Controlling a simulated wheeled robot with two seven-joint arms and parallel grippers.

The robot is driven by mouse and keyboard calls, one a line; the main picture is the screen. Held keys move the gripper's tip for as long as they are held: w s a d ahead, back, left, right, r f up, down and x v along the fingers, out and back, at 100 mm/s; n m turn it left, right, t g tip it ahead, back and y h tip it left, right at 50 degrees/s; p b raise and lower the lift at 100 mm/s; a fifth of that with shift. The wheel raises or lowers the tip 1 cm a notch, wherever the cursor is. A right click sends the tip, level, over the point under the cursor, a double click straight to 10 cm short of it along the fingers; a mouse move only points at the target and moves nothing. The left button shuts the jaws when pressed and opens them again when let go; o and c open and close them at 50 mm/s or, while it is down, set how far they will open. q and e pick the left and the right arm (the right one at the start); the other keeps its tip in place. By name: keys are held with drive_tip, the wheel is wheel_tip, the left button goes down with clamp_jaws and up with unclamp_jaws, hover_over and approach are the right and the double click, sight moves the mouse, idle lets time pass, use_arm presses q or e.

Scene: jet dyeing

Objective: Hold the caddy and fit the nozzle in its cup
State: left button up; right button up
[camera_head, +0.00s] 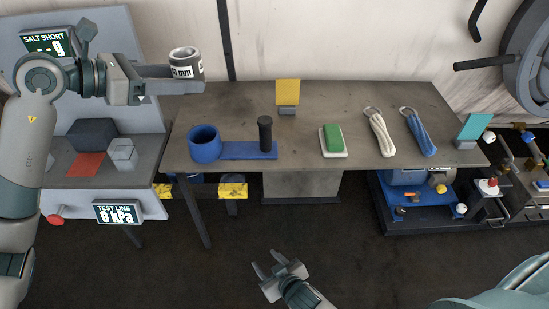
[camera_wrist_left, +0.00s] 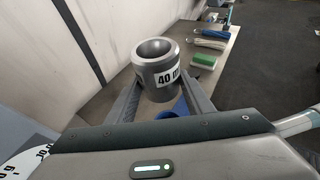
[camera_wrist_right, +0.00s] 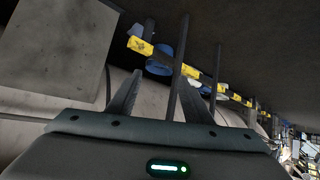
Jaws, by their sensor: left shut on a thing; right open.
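My left gripper (camera_head: 163,80) is shut on the nozzle, a grey metal ring-shaped piece (camera_head: 185,58) with a white label ending in "mm". It holds the nozzle above the table's back left. In the left wrist view the nozzle (camera_wrist_left: 156,62) sits between the fingers, its label reading "40". The blue caddy (camera_head: 240,151) lies on the table's left part, with a round blue cup (camera_head: 204,143) at its left end and an upright black handle (camera_head: 265,134) at its right. My right gripper (camera_head: 273,272) is open and empty, low in front of the table and away from the caddy.
A grey bench (camera_head: 60,180) stands left.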

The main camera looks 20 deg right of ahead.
drive_tip(key=w+a+r+t, duration=0.1)
drive_tip(key=w+r+t, duration=0.1)
drive_tip(key=r, duration=0.6)
drive_tip(key=w+a+r+t, duration=0.1)
drive_tip(key=w+a+r, duration=0.1)
drive_tip(key=r, duration=0.6)
drive_tip(key=m+t, duration=0.2)
drive_tip(key=t, duration=0.1)
approach(261, 126)
drive_tip(key=a+f, duration=0.7)
drive_tip(key=f, duration=0.3)
drive_tip(key=w+d+r+h, duration=0.1)
drive_tip(key=d, duration=0.1)
drive_tip(key=w+d+r+m+t+h, duration=0.1)
drive_tip(key=d+r, duration=0.1)
drive_tip(key=d+r+m+h, duration=0.1)
drive_tip(key=d, duration=0.1)
drive_tip(key=shift+w+d+r+t, duration=0.25)
drive_tip(key=shift+w+d+t, duration=0.05)
drive_tip(key=shift+w, duration=0.1)
drive_tip(key=shift+w, duration=0.2)
drive_tip(key=w, duration=1.1)
drive_tip(key=shift+w+d, duration=0.25)
drive_tip(key=shift+w, duration=0.1)
clamp_jaws()
